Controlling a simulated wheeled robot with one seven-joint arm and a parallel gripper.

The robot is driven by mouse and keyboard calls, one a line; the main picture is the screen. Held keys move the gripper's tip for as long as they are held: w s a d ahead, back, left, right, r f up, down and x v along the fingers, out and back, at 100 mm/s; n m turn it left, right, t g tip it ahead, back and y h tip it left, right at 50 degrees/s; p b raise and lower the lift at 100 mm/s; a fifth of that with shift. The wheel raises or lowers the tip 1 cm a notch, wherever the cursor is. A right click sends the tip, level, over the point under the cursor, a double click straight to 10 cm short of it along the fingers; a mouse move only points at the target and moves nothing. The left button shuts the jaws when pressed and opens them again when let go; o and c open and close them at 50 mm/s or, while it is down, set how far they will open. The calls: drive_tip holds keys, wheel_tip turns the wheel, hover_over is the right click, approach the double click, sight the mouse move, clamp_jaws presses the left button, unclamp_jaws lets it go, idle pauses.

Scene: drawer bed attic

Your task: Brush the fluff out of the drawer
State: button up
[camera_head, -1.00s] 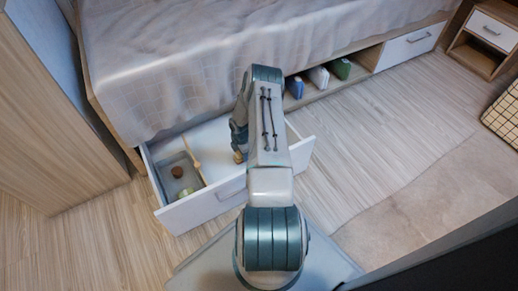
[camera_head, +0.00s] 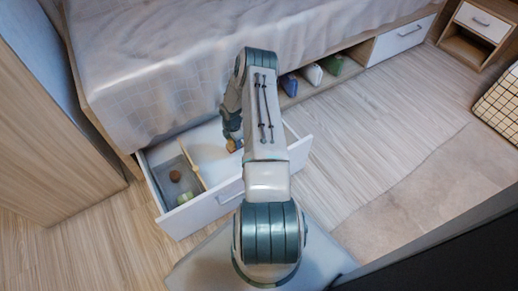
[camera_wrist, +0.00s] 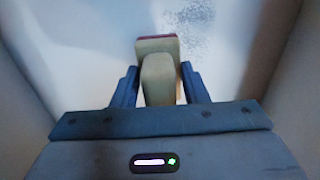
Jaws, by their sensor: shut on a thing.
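The white drawer (camera_head: 209,212) is pulled out from under the bed. My gripper (camera_head: 234,143) reaches down into its wider right-hand part. In the wrist view my gripper (camera_wrist: 160,88) is shut on a brush (camera_wrist: 158,75) with a pale wooden body and a dark red far edge. Grey speckled fluff (camera_wrist: 188,25) lies on the pale drawer floor just beyond the brush, slightly to the right. The brush hides part of the floor there. I cannot tell whether its bristles touch the floor. The fluff cannot be made out in the head view.
A wooden divider (camera_head: 191,165) closes off the drawer's left compartment, which holds a brown round thing (camera_head: 175,176) and a greenish one (camera_head: 185,197). The bed (camera_head: 160,80) overhangs the drawer's back. Books (camera_head: 312,74) stand in an open bay.

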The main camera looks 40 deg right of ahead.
drive_tip(key=shift+r+p, duration=0.5)
drive_tip(key=shift+r, duration=0.7)
